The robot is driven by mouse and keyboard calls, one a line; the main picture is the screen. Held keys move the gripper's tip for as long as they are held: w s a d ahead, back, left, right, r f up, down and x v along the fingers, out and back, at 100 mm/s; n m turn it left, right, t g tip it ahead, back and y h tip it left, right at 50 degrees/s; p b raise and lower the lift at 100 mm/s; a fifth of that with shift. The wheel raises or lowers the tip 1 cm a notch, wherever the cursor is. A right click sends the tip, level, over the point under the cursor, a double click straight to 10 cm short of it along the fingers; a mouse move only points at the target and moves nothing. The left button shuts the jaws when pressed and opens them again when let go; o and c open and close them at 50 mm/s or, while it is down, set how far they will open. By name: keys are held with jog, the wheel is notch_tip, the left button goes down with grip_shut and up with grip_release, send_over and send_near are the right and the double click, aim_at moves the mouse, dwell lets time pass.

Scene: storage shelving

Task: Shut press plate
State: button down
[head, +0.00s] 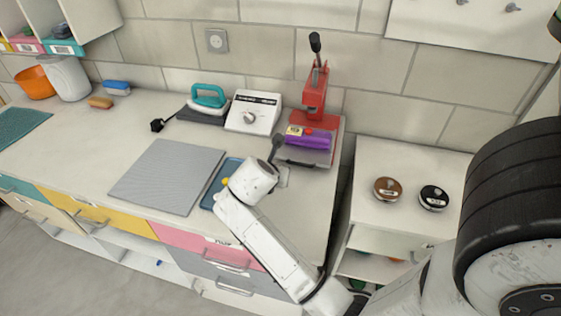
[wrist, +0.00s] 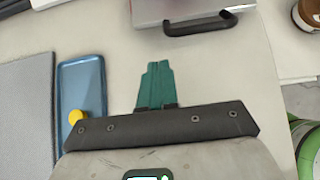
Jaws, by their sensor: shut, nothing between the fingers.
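A red press (head: 315,112) with an upright black-knobbed lever stands at the back right of the counter. A purple block with a small yellow label (head: 308,142) lies at its foot. The press's grey plate (head: 320,157) juts toward the counter front, with a dark handle (head: 300,164) on its front edge. In the wrist view the black handle (wrist: 200,23) is at the top, with a strip of the pale plate (wrist: 165,10) behind it. My gripper (wrist: 157,68), with teal fingers, is shut and empty, short of the handle and slightly left of it. In the head view my gripper (head: 277,146) is beside the plate.
A blue tray (wrist: 82,88) with a yellow knob lies left of my gripper. A grey mat (head: 165,175) lies further left. A white dial box (head: 253,112) and a teal iron (head: 208,97) stand behind. Two round tins (head: 388,188) sit on the right-hand cabinet, across a gap.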

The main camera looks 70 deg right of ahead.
aim_at(287, 151)
jog(key=x, duration=0.3)
jog(key=shift+d+f, duration=0.2)
jog(key=shift+w+d+r+p, duration=0.15)
jog(key=shift+d+p, duration=0.15)
jog(key=shift+d, duration=1.65)
jog(key=shift+w+d+p, duration=0.1)
jog(key=shift+d+p, duration=0.3)
jog(key=shift+d, duration=0.7)
jog(key=shift+w+d+p, duration=0.15)
jog(key=shift+d+p, duration=0.25)
jog(key=shift+d, duration=0.75)
